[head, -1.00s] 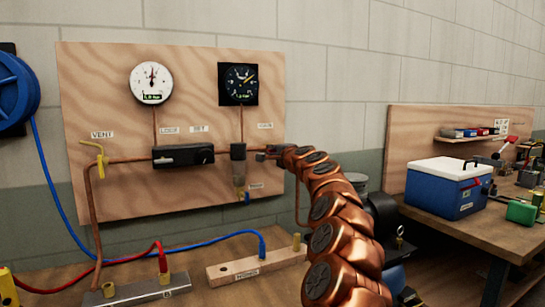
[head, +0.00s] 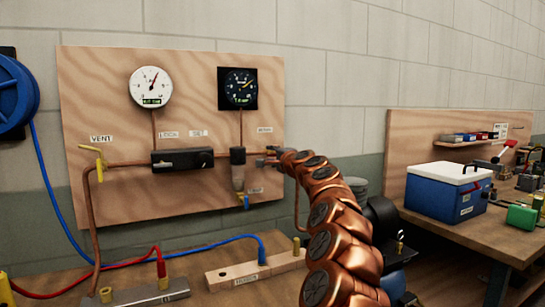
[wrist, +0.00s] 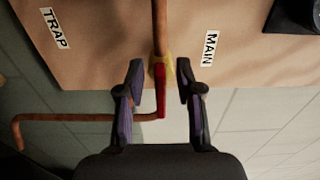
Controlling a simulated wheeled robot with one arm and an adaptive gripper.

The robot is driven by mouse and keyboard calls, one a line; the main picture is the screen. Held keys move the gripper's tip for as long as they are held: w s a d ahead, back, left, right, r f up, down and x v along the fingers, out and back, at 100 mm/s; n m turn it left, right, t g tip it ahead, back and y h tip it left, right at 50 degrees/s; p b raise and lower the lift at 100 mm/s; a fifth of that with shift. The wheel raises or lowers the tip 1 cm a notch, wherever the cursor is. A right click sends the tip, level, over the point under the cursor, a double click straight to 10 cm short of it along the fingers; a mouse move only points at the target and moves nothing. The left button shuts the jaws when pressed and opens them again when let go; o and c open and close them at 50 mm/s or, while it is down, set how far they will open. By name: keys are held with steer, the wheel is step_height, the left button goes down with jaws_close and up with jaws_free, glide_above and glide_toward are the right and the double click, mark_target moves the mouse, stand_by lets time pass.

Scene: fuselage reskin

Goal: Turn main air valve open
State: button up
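The main air valve (wrist: 168,67) has a yellowish body on the copper pipe, beside the MAIN label (wrist: 209,48) in the wrist view. Its red lever (wrist: 160,91) points along the line of the incoming pipe. My gripper (wrist: 161,75) is open, with one finger on each side of the valve and lever. Gaps show between both fingers and the lever. In the head view my gripper (head: 268,156) is at the right side of the wooden panel (head: 105,205), where it mostly hides the valve.
A white gauge (head: 151,87) and a black gauge (head: 238,88) hang on the panel above a black regulator (head: 182,160). A yellow vent valve (head: 93,158) is at left. A TRAP label (wrist: 54,28) shows in the wrist view. A blue cooler (head: 449,192) stands on the right bench.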

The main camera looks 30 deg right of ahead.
mark_target(274, 155)
steer(key=shift+s, duration=0.15)
steer(key=shift+s, duration=0.8)
steer(key=shift+s+a, duration=0.15)
steer(key=shift+s, duration=0.4)
steer(key=s, duration=0.9)
steer(key=shift+a, duration=0.4)
